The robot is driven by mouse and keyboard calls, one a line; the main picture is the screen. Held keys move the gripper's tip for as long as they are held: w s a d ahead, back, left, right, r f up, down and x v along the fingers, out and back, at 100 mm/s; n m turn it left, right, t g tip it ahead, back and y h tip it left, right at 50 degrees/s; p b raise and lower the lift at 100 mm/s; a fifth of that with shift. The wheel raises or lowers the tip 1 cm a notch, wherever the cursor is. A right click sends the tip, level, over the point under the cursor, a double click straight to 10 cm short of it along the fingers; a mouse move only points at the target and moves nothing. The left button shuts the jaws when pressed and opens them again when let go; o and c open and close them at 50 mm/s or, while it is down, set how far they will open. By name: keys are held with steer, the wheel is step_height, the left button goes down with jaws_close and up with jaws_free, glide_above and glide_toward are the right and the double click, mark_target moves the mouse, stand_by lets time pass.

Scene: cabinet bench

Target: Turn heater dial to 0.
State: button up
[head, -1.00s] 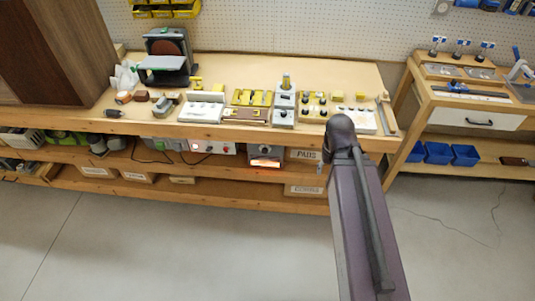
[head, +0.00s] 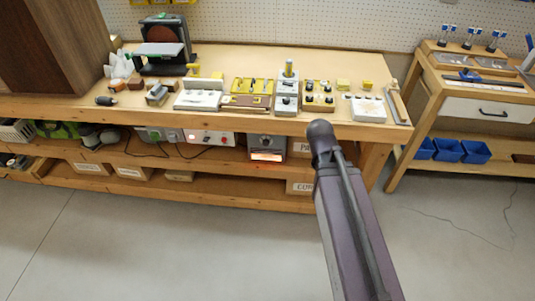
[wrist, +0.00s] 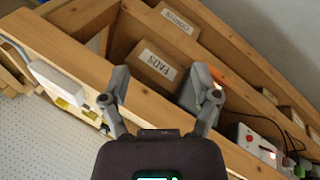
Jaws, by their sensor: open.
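The heater (head: 267,147) is a grey box with a glowing orange window, on the shelf under the bench top, left of my arm's end in the head view. In the wrist view the heater (wrist: 190,97) lies partly behind my gripper's right finger, with an orange glow beside it. Its dial cannot be made out clearly in either view. My gripper (wrist: 160,86) is open, with its two fingers wide apart and nothing between them. My gripper is hidden behind my arm in the head view. Contact between finger and heater cannot be judged.
A grey box with a red button (head: 210,138) stands left of the heater. A cardboard box marked PADS (wrist: 155,68) shows between my fingertips. The wooden bench top (head: 230,62) overhangs the shelf and carries several fixtures. The floor in front (head: 200,250) is clear.

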steer(key=w+a+f+n+t+h+b, duration=0.2)
steer(key=w+a+f+n+t+b, duration=0.25)
steer(key=b, duration=0.55)
steer(key=w+a+f+n+t+h+b, duration=0.1)
steer(key=w+a+f+n+t+b, duration=0.15)
steer(key=w+f+n+b, duration=0.5)
steer(key=w+a+f+n+t+y+b, duration=0.1)
steer(key=a+f+n+t+b, duration=0.3)
steer(key=a+n+b, duration=0.4)
steer(key=w+a+f+n+t+y+b, duration=0.1)
steer(key=a+f+n+t+y+b, duration=0.2)
steer(key=a+f+n+b, duration=0.3)
steer(key=a+n+y+b, duration=0.1)
steer(key=n+b, duration=0.2)
steer(key=b, duration=0.3)
steer(key=shift+a+f+n+t+y+b, duration=0.3)
steer(key=shift+a+f+n+t, duration=0.05)
steer(key=shift+a+n+t, duration=0.05)
steer(key=shift+w, duration=0.15)
